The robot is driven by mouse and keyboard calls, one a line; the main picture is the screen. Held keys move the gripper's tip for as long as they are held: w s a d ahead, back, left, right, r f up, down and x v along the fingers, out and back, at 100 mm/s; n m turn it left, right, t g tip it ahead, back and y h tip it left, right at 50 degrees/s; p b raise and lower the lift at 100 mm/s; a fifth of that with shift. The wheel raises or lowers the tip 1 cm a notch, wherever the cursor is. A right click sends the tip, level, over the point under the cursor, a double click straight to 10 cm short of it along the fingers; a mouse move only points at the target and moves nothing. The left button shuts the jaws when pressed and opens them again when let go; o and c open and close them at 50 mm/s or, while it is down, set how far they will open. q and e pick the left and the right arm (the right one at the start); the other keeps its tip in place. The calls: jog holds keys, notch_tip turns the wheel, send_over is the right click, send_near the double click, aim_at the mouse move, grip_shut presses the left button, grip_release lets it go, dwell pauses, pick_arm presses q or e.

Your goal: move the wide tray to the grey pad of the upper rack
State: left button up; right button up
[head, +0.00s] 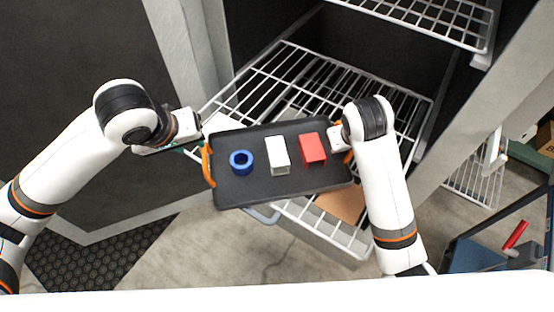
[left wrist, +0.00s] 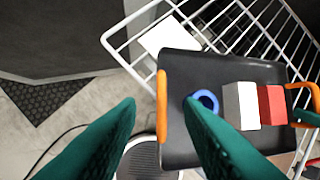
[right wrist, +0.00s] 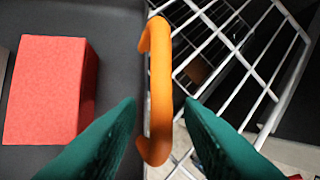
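The wide tray (head: 240,195) is dark, with an orange handle at each end. It carries a blue ring (head: 241,162), a white block (head: 278,156) and a red block (head: 312,149). It lies over the front of a wire rack (head: 290,75); what supports it is hidden. My left gripper (head: 197,148) is open at the left handle (left wrist: 162,105), which shows between its fingertips without contact. My right gripper (right wrist: 160,100) is open, with the right handle (right wrist: 158,85) between its fingers and gaps on both sides. No grey pad is clearly visible on the upper rack (head: 430,15).
A pale flat piece (left wrist: 168,38) lies on the wire rack behind the tray's left end. Booth posts (head: 185,60) stand at the left and right. A blue cart (head: 485,255) with a red-handled item is at lower right. Concrete floor lies open in front.

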jog(key=shift+s+r, duration=0.15)
jog(key=shift+r, duration=0.25)
jog(key=s+a, duration=0.1)
jog(key=s, duration=0.3)
jog(key=s+a, duration=0.1)
jog(key=s, duration=0.2)
jog(key=s+a, duration=0.1)
jog(key=s, duration=0.3)
jog(key=shift+s+a+r, duration=0.1)
jog(key=shift+s+a, duration=0.2)
jog(key=shift+s, duration=0.05)
pick_arm(q)
jog(key=shift+s+a+r, duration=0.1)
jog(key=shift+s+r, duration=0.15)
jog(key=shift+r, duration=0.4)
